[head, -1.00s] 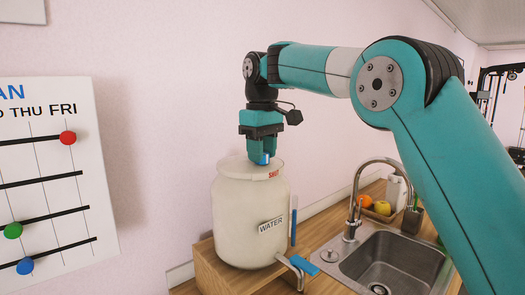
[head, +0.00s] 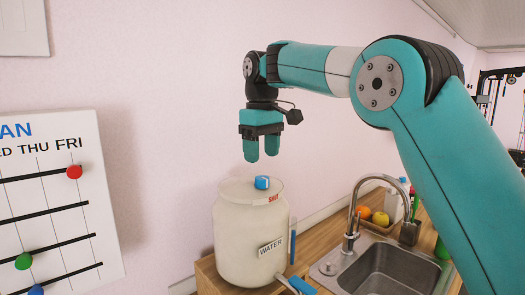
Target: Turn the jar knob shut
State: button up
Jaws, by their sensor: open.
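A cream jar (head: 248,240) labelled WATER stands on a wooden block, left of the sink. Its lid (head: 237,190) carries a small blue knob (head: 262,183) near the right side and a red SHUT mark (head: 272,198) at the right edge. Which way the knob is turned is hard to tell. My gripper (head: 262,158) points down above the knob, with its two teal fingers apart and empty. A gap shows between the fingertips and the knob.
A metal sink (head: 385,268) and curved tap (head: 353,205) are to the right. A blue lever (head: 302,286) sticks out low at the jar's front. A tray with fruit (head: 380,218) is behind the sink. A chart (head: 60,200) hangs at left.

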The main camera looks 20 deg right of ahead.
aim_at(262, 178)
notch_tip(262, 178, up, 12)
jog(key=p, duration=0.9)
jog(key=shift+f+p, duration=0.25)
jog(key=shift+p, duration=0.05)
jog(key=s+a+f+y+b, duration=0.2)
jog(key=s+f+b, duration=0.6)
jog(key=s+f, duration=0.6)
jog(key=s+a+f+y+b, duration=0.2)
jog(key=s+f+b, duration=0.6)
jog(key=s+f, duration=0.7)
jog(key=s, duration=0.5)
jog(key=shift+a+f+n+b, duration=0.2)
jog(key=shift+n+b, duration=0.2)
jog(key=shift+s, duration=0.1)
